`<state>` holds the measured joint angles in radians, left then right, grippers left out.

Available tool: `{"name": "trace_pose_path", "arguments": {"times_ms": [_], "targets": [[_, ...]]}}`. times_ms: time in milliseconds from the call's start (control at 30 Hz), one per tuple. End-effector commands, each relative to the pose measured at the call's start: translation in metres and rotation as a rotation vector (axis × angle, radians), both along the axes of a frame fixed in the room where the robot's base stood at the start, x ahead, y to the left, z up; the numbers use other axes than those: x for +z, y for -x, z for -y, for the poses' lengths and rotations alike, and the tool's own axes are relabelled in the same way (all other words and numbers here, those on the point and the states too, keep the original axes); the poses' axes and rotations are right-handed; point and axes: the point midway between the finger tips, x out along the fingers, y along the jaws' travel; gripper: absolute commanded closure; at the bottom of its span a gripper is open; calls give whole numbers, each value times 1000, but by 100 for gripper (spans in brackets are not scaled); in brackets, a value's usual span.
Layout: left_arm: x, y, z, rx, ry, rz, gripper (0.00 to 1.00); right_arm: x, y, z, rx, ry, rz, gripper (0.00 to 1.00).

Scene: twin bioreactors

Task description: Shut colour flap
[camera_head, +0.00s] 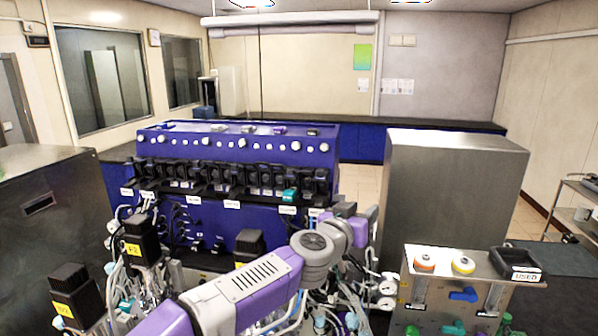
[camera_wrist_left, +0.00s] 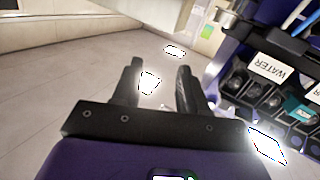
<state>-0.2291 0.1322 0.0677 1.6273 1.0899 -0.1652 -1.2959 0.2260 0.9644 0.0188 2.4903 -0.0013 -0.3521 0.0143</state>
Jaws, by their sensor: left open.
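A teal flap-like part (camera_head: 290,195) sits near the right end of a row of black pump heads on the blue bioreactor bench unit. It also shows at the right of the left wrist view (camera_wrist_left: 299,110). I cannot tell how far open it stands. My left gripper (camera_wrist_left: 160,72) is open and empty, its two dark fingers apart over the floor. It is to the left of the teal part in that view and not touching it. In the head view my left arm reaches to the right of the unit, and its fingertips are hard to make out. My right gripper is out of view.
Tubing and black-capped vessels (camera_head: 140,240) crowd the front of the unit. A grey metal cabinet (camera_head: 450,175) stands at the right. A steel panel (camera_head: 470,268) carries orange and yellow knobs and a black tray (camera_head: 516,262) labelled USED. A WATER label (camera_wrist_left: 272,69) is above the pump heads.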

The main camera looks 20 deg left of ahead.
Motion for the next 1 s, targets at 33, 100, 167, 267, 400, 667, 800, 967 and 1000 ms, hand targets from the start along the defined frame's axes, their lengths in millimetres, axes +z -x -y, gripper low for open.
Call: {"name": "trace_pose_path", "arguments": {"times_ms": [33, 100, 167, 267, 400, 667, 800, 967, 1000], "targets": [[16, 4, -49, 107, -26, 26, 57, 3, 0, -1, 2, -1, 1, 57], [28, 13, -101, 227, -65, 44, 57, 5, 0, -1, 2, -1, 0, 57], [35, 21, -134, 305, -92, 51, 57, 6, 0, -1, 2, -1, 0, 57], [42, 31, -167, 384, -119, 52, 57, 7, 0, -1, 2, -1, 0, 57], [43, 29, -181, 415, -131, 49, 57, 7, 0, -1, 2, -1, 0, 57], [43, -8, -189, 413, -131, 49, 57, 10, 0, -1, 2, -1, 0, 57], [44, -25, -193, 412, -131, 50, 57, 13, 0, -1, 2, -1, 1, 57], [44, -36, -195, 411, -130, 51, 57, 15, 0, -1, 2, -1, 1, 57], [44, -38, -195, 411, -131, 51, 57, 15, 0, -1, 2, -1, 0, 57]]}}
